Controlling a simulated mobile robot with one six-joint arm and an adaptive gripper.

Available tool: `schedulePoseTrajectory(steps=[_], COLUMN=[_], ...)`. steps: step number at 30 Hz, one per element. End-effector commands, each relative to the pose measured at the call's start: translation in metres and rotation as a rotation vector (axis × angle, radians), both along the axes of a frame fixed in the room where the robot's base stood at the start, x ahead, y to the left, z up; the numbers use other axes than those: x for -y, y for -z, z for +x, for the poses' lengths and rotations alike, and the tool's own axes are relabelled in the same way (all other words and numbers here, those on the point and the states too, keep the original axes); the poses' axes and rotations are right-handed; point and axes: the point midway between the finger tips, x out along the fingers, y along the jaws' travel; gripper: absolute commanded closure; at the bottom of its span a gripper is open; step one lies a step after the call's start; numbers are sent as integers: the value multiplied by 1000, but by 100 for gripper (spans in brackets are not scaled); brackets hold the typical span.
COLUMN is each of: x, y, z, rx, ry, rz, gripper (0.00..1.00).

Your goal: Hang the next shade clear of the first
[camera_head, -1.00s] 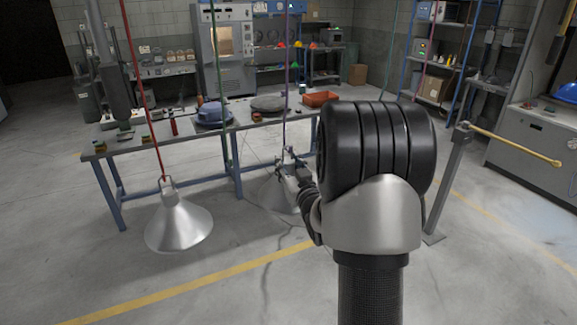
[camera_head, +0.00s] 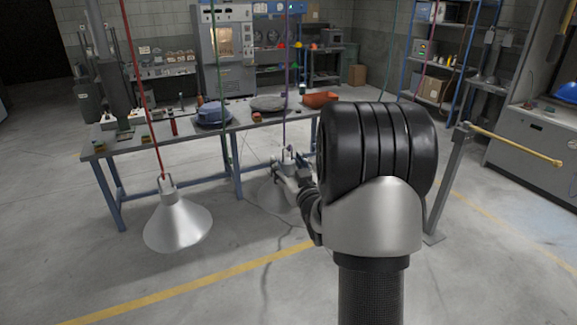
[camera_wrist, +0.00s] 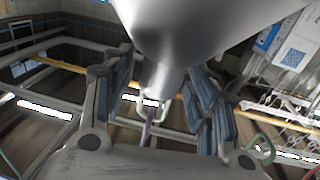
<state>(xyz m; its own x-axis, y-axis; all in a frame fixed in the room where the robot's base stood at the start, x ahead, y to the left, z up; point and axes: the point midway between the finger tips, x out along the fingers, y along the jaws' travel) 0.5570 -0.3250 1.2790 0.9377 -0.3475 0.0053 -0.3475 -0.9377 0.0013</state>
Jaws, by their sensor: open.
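One silver cone shade (camera_head: 178,223) hangs by its top loop from the red rope (camera_head: 141,95) at the left. A second silver shade (camera_head: 277,196) is at the lower end of the purple rope (camera_head: 286,75), apart from the first and to its right. My gripper (camera_head: 290,170) is at the second shade's top, partly hidden by my arm. In the wrist view my gripper (camera_wrist: 160,85) is open, its fingers on either side of the shade's neck (camera_wrist: 155,78) with gaps visible. The purple rope (camera_wrist: 148,130) meets the shade's loop there; the exact hooking is unclear.
A workbench (camera_head: 160,139) with a blue item (camera_head: 210,114) and an orange tray (camera_head: 320,99) stands behind the shades. A green rope (camera_head: 219,75) hangs between them. A post with a yellow bar (camera_head: 515,145) stands at right. Front floor is clear.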

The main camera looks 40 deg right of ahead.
Motion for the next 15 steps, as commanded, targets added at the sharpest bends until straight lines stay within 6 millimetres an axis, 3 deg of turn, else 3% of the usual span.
schedulePoseTrajectory(steps=[10, 15], x=[-1, -7], y=[1, 1], z=[-2, -22], rx=[-3, -3], ry=[0, 2], rz=[1, 1], gripper=[44, 44])
